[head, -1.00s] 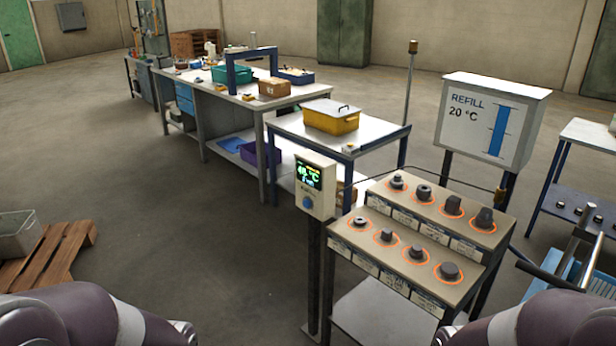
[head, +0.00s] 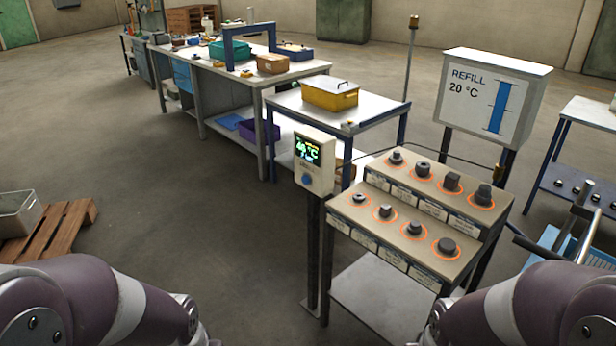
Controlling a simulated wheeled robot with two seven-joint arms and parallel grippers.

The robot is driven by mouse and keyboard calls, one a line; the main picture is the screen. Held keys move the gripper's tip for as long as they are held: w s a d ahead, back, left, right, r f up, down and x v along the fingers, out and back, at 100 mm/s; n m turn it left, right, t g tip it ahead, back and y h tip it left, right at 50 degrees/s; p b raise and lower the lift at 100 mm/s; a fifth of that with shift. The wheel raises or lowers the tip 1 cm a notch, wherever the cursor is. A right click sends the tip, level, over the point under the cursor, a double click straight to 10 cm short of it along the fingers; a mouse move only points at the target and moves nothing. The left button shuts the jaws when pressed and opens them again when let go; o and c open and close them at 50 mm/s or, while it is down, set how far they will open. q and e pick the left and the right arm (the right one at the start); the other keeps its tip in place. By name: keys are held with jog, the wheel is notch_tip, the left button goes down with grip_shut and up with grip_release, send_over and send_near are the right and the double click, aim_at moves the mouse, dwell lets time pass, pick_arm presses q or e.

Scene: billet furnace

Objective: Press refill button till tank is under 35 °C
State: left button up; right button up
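A small white control box (head: 315,176) stands on a dark post in the middle of the head view. Its dark display (head: 308,150) shows a temperature in °C in the forties; the last digit is hard to read. A round blue button (head: 308,181) sits below the display. A white sign (head: 489,98) behind reads "REFILL 20 °C" beside a blue level bar. My arms come in at the lower left and lower right corners. Neither gripper's fingers show, and nothing of mine touches the box or button.
A stepped rack (head: 420,215) with several dark metal pieces in orange rings stands right of the box. Behind are a side table with a yellow bin (head: 330,95) and a long workbench (head: 215,75). A wooden pallet (head: 50,235) lies at left. Floor left of the box is clear.

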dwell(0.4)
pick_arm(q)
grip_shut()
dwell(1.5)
